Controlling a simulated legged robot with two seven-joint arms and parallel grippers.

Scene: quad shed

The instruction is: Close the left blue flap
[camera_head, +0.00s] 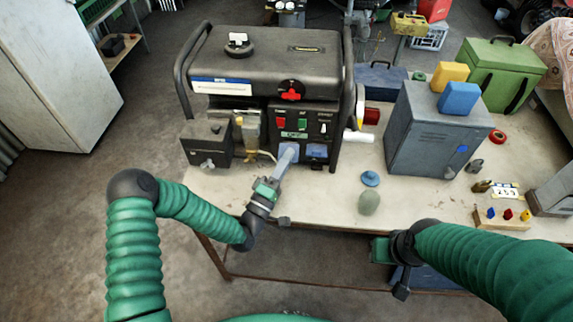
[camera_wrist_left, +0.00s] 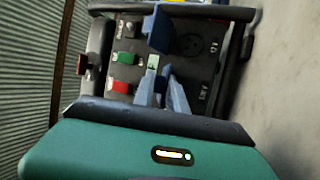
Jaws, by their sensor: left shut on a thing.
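The black generator (camera_head: 262,62) stands on the table, its control panel facing me. The left blue flap (camera_head: 290,150) is at the panel's lower left, partly hidden by my left gripper (camera_head: 285,160), which is shut on it. In the left wrist view, the gripper's grey-blue fingers (camera_wrist_left: 177,97) reach the panel; the exact grip is hard to see. The right blue flap (camera_head: 317,150) is beside it. In the left wrist view this flap (camera_wrist_left: 158,30) stands out from the panel near a round socket. My right gripper (camera_head: 381,250) hangs near the table's front edge; its fingers are unclear.
A grey metal cabinet (camera_head: 437,125) with yellow and blue blocks on top stands right of the generator. A blue disc (camera_head: 371,178) and a greenish rounded object (camera_head: 369,203) lie between them. The table's front strip (camera_head: 320,205) is mostly clear.

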